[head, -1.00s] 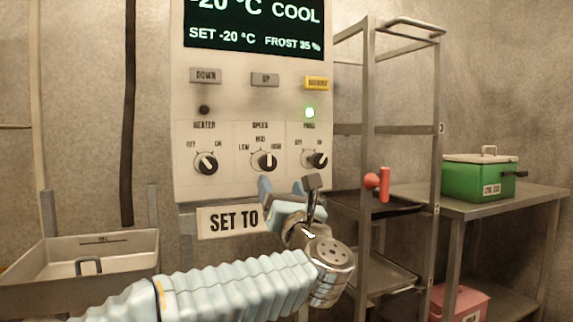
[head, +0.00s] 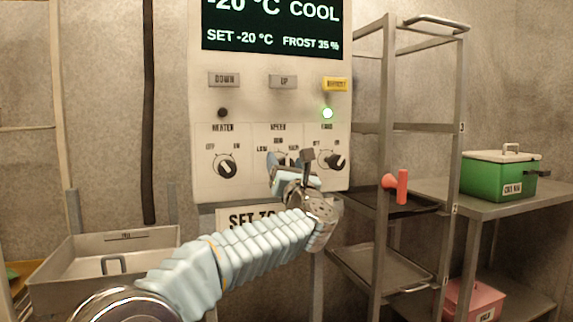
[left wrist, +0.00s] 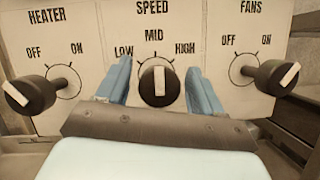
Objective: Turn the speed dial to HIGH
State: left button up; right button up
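The speed dial (left wrist: 159,83) is a dark knob with a white bar, in the middle of the left wrist view. Its bar stands upright at the MID mark; LOW is to its left and HIGH to its right. My left gripper (left wrist: 161,90) is open, with one blue finger on each side of the dial. Gaps show between the fingers and the knob. In the head view my left gripper (head: 282,164) is in front of the dial and hides most of it. My right gripper is not in view.
The heater dial (head: 227,169) is left of the speed dial and the fans dial (head: 334,160) right of it, close by. Buttons sit above on the control panel (head: 208,110). A rack (head: 372,120) stands to the right. A metal tray (head: 60,290) is at lower left.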

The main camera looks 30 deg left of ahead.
pick_arm(q)
jog(key=c, duration=0.9)
jog(key=shift+o, duration=0.2)
